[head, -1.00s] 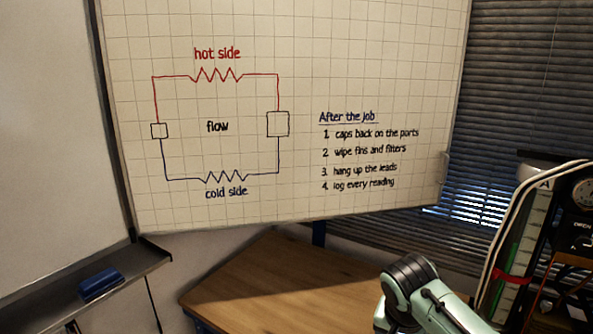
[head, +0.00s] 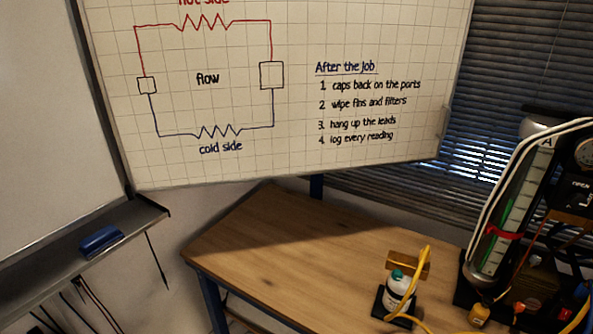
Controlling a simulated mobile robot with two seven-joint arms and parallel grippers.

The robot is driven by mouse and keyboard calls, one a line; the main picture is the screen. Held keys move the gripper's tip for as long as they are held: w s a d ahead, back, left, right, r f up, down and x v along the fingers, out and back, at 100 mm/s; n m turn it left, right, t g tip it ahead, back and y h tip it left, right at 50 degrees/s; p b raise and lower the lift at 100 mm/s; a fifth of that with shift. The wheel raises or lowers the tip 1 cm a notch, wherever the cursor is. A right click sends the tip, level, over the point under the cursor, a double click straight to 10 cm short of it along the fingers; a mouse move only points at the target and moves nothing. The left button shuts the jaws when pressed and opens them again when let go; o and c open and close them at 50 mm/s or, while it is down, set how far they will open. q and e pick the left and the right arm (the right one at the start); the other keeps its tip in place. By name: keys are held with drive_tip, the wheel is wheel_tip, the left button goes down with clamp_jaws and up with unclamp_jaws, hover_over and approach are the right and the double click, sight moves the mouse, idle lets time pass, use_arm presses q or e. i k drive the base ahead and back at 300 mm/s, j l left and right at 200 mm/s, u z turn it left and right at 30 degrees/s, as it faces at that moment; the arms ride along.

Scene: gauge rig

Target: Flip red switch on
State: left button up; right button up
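The red switch cannot be made out for certain in the head view. The gauge rig (head: 575,215) stands at the right edge, cut off by the frame. It has a dark panel, a dial, a green-marked column (head: 510,215) with a red band, and white hoses arching over it. Small red and orange parts show low on the rig, too small to tell apart. Neither of my grippers is in view.
A wooden table (head: 290,250) carries a small white bottle (head: 398,288) with a green cap and a yellow hose (head: 420,275) beside it. The table's left part is clear. A whiteboard (head: 290,90) hangs behind; a blue eraser (head: 100,240) lies on a ledge at left.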

sight(565, 314)
drive_tip(key=z, duration=1.95)
